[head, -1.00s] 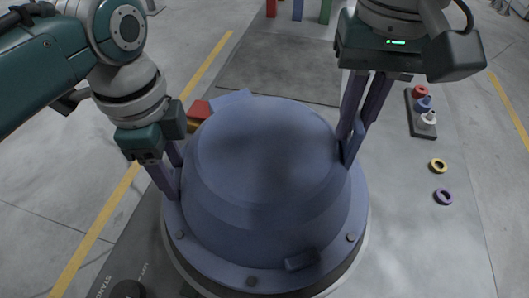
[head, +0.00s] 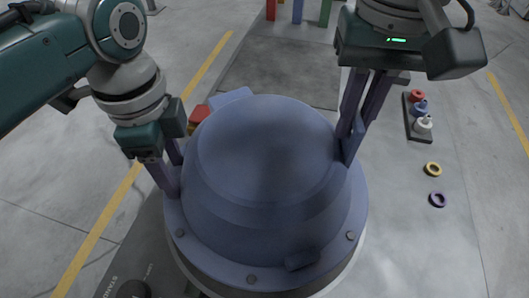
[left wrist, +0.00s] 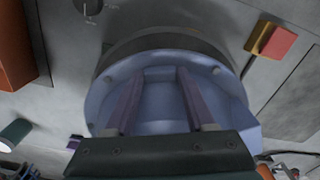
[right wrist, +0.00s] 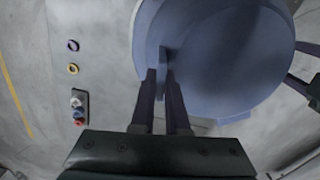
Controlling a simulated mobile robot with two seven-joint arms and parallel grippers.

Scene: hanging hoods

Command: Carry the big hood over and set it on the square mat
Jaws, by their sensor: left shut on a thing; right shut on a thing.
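The big hood (head: 262,170) is a blue-grey dome with a wide bolted flange, upright in the middle of the head view. My left gripper (head: 170,188) is shut on its left side, and the left wrist view shows the fingers (left wrist: 160,78) against the hood's flange side (left wrist: 160,105). My right gripper (head: 348,150) is shut on a lug at its right side, which also shows in the right wrist view (right wrist: 164,60). A dark grey mat (head: 282,75) lies flat behind the hood. A ring shows under the flange; I cannot tell whether they touch.
A red and yellow block (head: 199,114) is behind the hood's left. A rack with coloured knobs (head: 418,125) and two rings, yellow (head: 433,169) and purple (head: 437,199), lie at the right. Coloured posts (head: 297,10) stand beyond the mat. A black dial (head: 131,290) is at the front left.

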